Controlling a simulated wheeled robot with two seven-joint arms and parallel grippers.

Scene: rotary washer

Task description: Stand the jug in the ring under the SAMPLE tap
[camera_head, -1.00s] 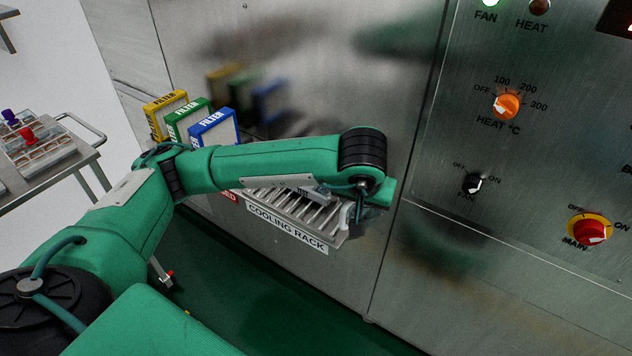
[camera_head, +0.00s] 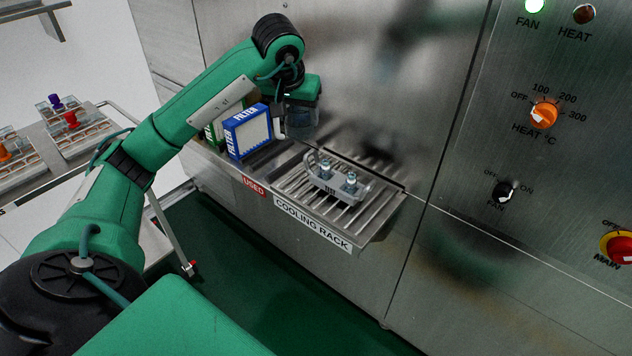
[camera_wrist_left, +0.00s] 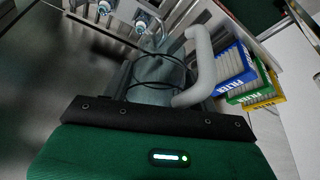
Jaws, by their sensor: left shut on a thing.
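The jug (camera_head: 302,120) is clear and looks roughly upright, in front of the steel wall, up and left of the rack's small carrier. My left gripper (camera_head: 301,92) is shut on it; the fingertips are hard to make out. In the left wrist view the jug (camera_wrist_left: 152,75) shows with dark rings around it and a pale curved handle (camera_wrist_left: 203,60) on its right. The SAMPLE tap and its ring are not in view. My right gripper is not in view.
Blue (camera_head: 247,131) and green (camera_head: 215,128) filter boxes stand close left of the jug. The slatted cooling rack (camera_head: 352,222) bears a grey carrier (camera_head: 337,184) with two small bottles. A control panel (camera_head: 560,160) is at right. A trolley (camera_head: 45,180) stands left.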

